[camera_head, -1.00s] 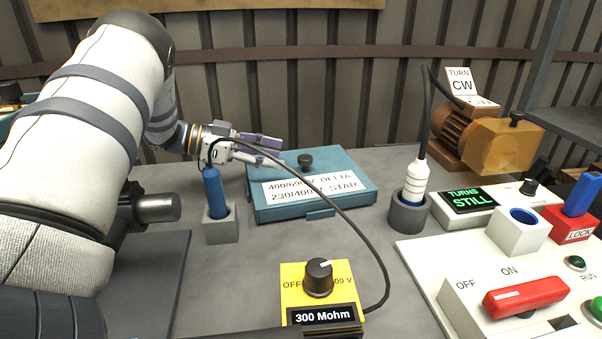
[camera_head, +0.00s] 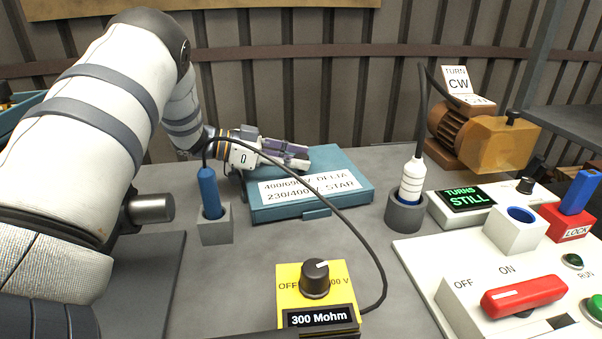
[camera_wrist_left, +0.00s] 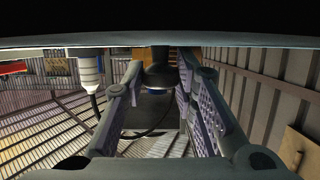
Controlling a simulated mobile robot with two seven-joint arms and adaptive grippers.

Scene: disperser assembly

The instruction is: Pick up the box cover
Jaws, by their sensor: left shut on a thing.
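The teal box cover (camera_head: 338,168), with a white label about delta and star voltages, sits on the teal box on the grey bench. My left gripper (camera_head: 300,155) reaches in from the left over the cover's far left part. In the left wrist view, its fingers (camera_wrist_left: 158,95) are closed around the cover's dark round knob (camera_wrist_left: 159,74). The fingers hide the knob in the head view. The cover looks level, and I cannot tell whether it is lifted off the box. My right gripper is not in view.
A blue probe (camera_head: 208,188) stands in a grey holder just in front of my left wrist, its black cable arching over the cover. A white probe (camera_head: 411,180) stands right of the box. A yellow meter (camera_head: 290,283), a brown motor (camera_head: 453,135) and a switch panel (camera_head: 420,255) are nearby.

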